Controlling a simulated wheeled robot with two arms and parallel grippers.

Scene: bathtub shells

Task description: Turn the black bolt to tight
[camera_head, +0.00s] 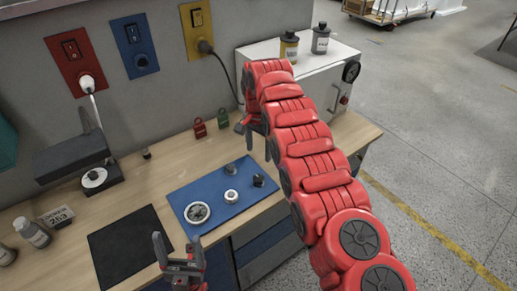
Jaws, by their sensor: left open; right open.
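A small dark bolt-like piece (258,181) lies at the right side of the blue mat (221,214). Another small dark piece (146,154) stands on the wooden bench by the wall; I cannot tell which one is the black bolt. My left gripper (176,242) is open and empty at the bench's front edge, its fingers pointing up in the picture, apart from the mat. My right gripper (243,131) is open above the back of the bench, beyond the mat and apart from both dark pieces. The red arm partly hides it.
The mat also holds a white-rimmed wheel (197,212), a small ring (231,196) and a knob (231,169). A black mat (130,247) lies to the left. Red (199,128) and green (223,118) padlocks stand near the wall. A white cabinet (312,65) stands at the back right.

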